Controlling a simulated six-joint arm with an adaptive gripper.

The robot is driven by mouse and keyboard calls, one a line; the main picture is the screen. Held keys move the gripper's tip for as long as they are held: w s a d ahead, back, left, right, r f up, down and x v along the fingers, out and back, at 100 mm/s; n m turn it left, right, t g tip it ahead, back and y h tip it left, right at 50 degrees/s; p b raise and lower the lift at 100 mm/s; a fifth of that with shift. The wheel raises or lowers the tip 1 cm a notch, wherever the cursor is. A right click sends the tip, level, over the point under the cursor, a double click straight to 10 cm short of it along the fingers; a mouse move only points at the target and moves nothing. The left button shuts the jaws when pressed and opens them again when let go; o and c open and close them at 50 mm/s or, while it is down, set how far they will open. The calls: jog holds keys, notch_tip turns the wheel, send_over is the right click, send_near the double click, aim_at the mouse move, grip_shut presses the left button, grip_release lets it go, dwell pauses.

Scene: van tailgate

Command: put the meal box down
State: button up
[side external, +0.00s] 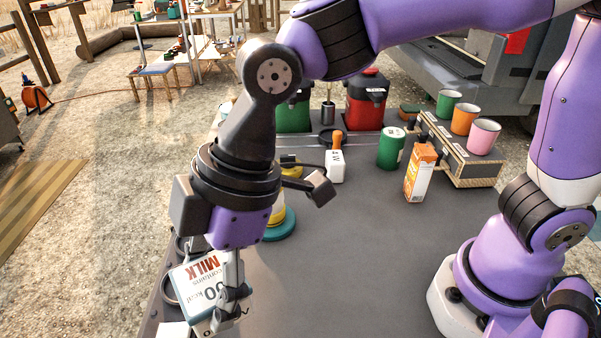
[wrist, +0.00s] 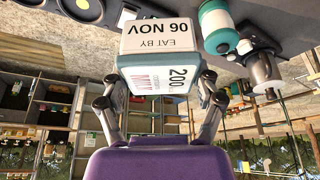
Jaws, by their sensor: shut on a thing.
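The meal box (side external: 194,284) is a pale carton printed with "MILK" and a kcal figure. My gripper (side external: 228,306) is shut on it near the front left of the grey table. The box looks tilted in the side view, and its lower part is cut by the gripper and frame edge. In the wrist view the box (wrist: 158,60) sits between both fingers of my gripper (wrist: 160,98), showing "EAT BY 06 NOV" and "200". I cannot tell whether it touches the table.
The grey table (side external: 330,270) is clear at its middle and front. A teal-based container (side external: 280,226) stands close behind my gripper.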

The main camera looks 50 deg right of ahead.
jog(key=w+d+f+m, duration=0.2)
jog(key=w, duration=0.4)
jog(key=w+d+f+m+t, duration=0.1)
jog(key=w+d+f+m, duration=0.1)
jog(key=w, duration=0.4)
jog(key=w+d+f+m+t+h, duration=0.1)
jog(key=w+d+m, duration=0.1)
jog(key=w, duration=0.4)
jog(key=shift+w+d+f, duration=0.2)
jog(key=shift+d+f, duration=0.1)
jog(key=shift+f, duration=2.15)
jog(key=shift+f, duration=0.25)
jog(key=o, duration=1.2)
